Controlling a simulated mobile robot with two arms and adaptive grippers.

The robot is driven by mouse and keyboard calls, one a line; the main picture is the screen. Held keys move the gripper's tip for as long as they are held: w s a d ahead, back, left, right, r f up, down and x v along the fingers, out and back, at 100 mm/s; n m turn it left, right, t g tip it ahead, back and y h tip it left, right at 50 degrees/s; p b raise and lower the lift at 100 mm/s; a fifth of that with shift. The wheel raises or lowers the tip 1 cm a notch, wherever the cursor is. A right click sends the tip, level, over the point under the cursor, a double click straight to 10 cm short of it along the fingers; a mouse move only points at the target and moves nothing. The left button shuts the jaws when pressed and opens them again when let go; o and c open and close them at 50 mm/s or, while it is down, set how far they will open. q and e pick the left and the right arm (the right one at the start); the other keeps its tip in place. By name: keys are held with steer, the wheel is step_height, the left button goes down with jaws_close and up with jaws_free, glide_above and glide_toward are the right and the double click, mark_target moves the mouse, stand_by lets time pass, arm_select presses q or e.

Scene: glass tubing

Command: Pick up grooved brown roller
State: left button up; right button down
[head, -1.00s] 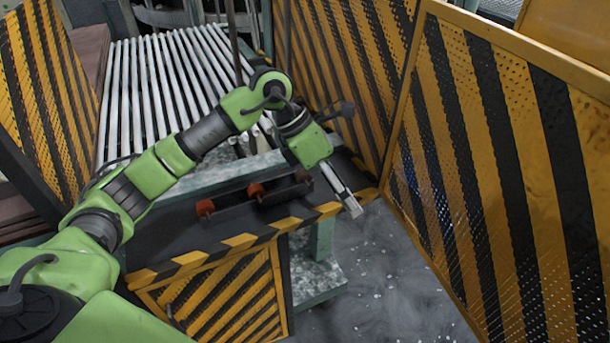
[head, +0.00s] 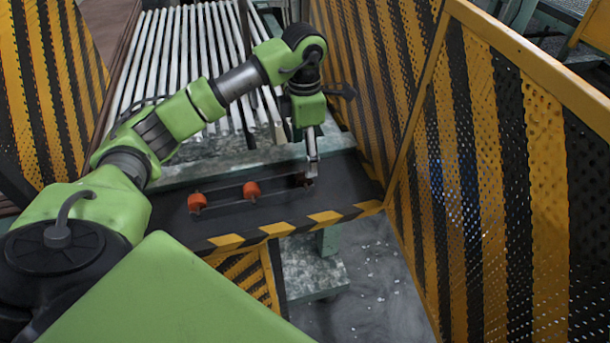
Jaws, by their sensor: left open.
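Small rollers sit in a row on the dark ledge at the front end of the rack. Two look orange-red: one roller (head: 197,202) at the left and one roller (head: 252,190) in the middle. A darker, brownish roller (head: 301,180) is at the right end of the row, partly hidden by my left gripper. Grooves are too small to make out. My left gripper (head: 311,174) is open and points down right at this right-end roller; I cannot tell whether it touches. My right gripper is not in view.
The dark ledge (head: 232,226) has a yellow-black striped front edge. Pale tubes (head: 165,60) lie on the rack behind. A striped perforated guard panel (head: 480,150) stands close on the right, another panel (head: 45,90) at the left. Grey floor (head: 375,270) is open below.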

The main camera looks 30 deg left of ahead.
mark_target(303, 174)
arm_select(q)
step_height(303, 174, down, 3)
steer(key=shift+w+d+r, duration=0.1)
steer(key=shift+r, duration=0.1)
steer(key=shift+w+f+p, duration=0.1)
steer(key=shift+f+p, duration=0.2)
steer(key=shift+f, duration=0.05)
steer(key=shift+s+f+p, duration=0.2)
steer(key=shift+f+p, duration=0.9)
steer(key=shift+f, duration=0.05)
steer(key=shift+a+f, duration=0.2)
steer(key=shift+f, duration=0.95)
steer(key=shift+f+p, duration=0.3)
steer(key=c, duration=1.2)
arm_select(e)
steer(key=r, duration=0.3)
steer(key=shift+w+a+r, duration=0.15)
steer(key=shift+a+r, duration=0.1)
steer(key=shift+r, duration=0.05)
